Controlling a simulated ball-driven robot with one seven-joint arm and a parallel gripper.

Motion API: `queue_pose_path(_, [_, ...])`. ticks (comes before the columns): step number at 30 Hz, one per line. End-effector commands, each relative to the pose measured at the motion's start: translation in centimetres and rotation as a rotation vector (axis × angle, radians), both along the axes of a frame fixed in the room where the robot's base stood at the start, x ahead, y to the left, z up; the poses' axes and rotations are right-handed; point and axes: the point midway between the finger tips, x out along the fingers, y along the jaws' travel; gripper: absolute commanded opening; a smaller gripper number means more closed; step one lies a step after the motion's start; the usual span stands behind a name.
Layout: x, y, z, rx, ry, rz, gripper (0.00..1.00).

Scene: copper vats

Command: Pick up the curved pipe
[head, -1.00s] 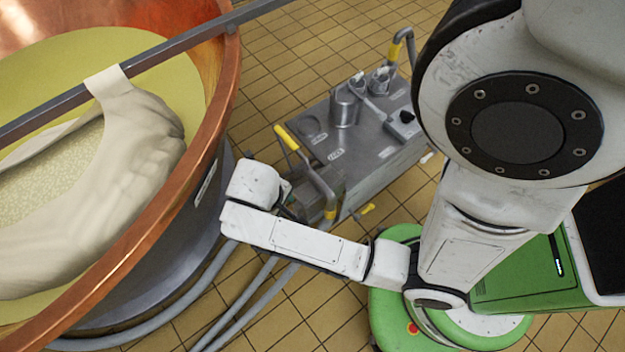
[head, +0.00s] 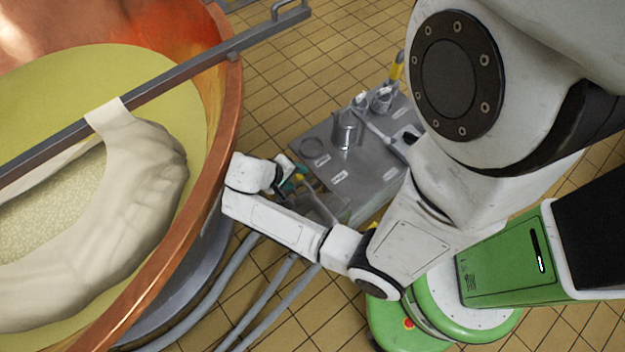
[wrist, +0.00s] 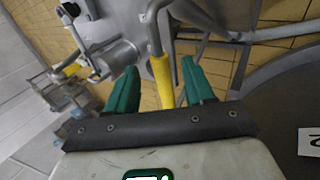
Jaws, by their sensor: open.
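The curved pipe (wrist: 163,78) is grey with a yellow sleeve. In the wrist view its yellow part lies between the two green fingers of my gripper (wrist: 158,88), with clear gaps on both sides. The gripper is open; whether the fingertips are level with the pipe in depth I cannot tell. In the head view my gripper (head: 290,182) is at the left end of the grey metal unit, and the pipe (head: 320,208) is partly hidden behind my wrist and forearm.
A copper vat (head: 222,130) with a draped cloth stands close to the left of my wrist. The grey metal unit (head: 345,170) carries upright fittings (head: 347,130). Another yellow-sleeved pipe (head: 396,68) is at its far end. Grey hoses (head: 262,300) run over the tiled floor.

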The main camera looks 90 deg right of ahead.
Motion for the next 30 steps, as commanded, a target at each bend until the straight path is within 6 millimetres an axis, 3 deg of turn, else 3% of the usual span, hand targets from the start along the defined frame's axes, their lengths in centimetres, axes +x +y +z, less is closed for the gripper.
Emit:
queue_pose_path(7, [-0.7,-0.8,-1.4,0.002,0.002,-0.002,0.53])
queue_pose_path(15, [-1.8,-2.4,-4.4,0.001,0.001,-0.002,0.53])
queue_pose_path(24, [-2.0,-2.6,-4.9,0.001,-0.002,0.001,0.53])
queue_pose_path(30, [-2.0,-2.6,-4.9,0.001,-0.002,0.001,0.36])
